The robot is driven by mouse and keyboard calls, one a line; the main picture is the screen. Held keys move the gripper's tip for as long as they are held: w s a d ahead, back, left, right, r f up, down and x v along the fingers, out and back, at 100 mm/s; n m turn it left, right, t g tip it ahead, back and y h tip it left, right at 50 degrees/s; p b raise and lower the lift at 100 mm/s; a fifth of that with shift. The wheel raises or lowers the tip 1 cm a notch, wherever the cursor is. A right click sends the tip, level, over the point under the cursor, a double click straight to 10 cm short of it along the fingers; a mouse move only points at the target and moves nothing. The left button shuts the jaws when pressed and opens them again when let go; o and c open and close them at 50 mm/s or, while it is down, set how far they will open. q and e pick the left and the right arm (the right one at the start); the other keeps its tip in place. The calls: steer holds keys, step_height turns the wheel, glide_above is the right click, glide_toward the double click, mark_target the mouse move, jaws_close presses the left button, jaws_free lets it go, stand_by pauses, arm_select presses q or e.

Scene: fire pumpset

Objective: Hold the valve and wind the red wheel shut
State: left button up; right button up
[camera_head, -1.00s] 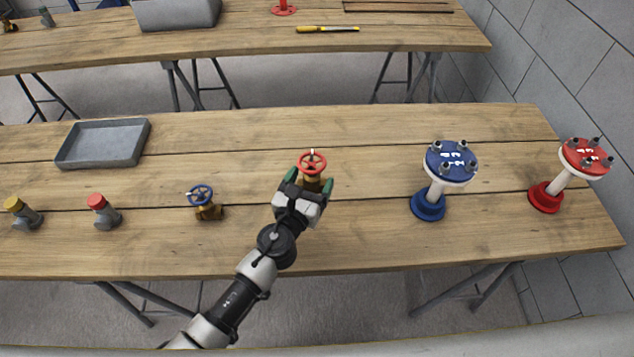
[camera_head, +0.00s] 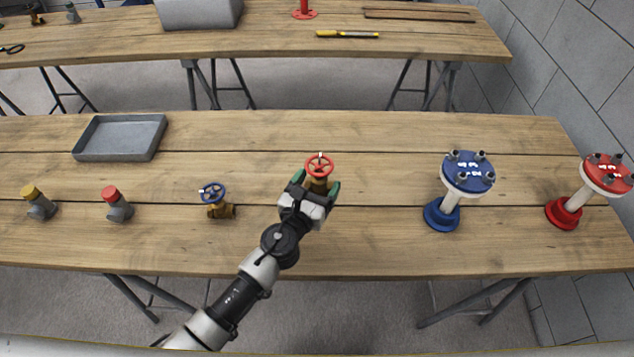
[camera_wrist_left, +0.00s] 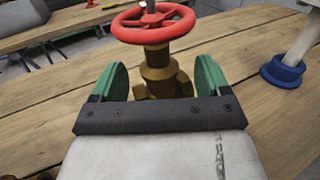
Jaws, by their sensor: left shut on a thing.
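The valve has a brass body (camera_wrist_left: 160,75) and a red wheel (camera_head: 319,166) on top. It stands upright on the near wooden table. My left gripper (camera_head: 319,188) is shut on the brass body, with a green finger on each side of it. In the left wrist view the red wheel (camera_wrist_left: 153,22) sits above the fingers and clear of them. The lower part of the body is partly hidden behind my gripper. My right gripper is in neither view.
A blue-wheeled brass valve (camera_head: 216,200) stands to the left, with red-capped (camera_head: 117,204) and yellow-capped (camera_head: 38,203) fittings beyond. A grey tray (camera_head: 120,138) lies at the back left. Blue (camera_head: 455,190) and red (camera_head: 588,190) flanged stands are at the right. Table behind the valve is clear.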

arm_select(q)
steer(key=shift+f+b, duration=4.75)
steer(key=shift+f, duration=0.25)
steer(key=shift+r, duration=0.1)
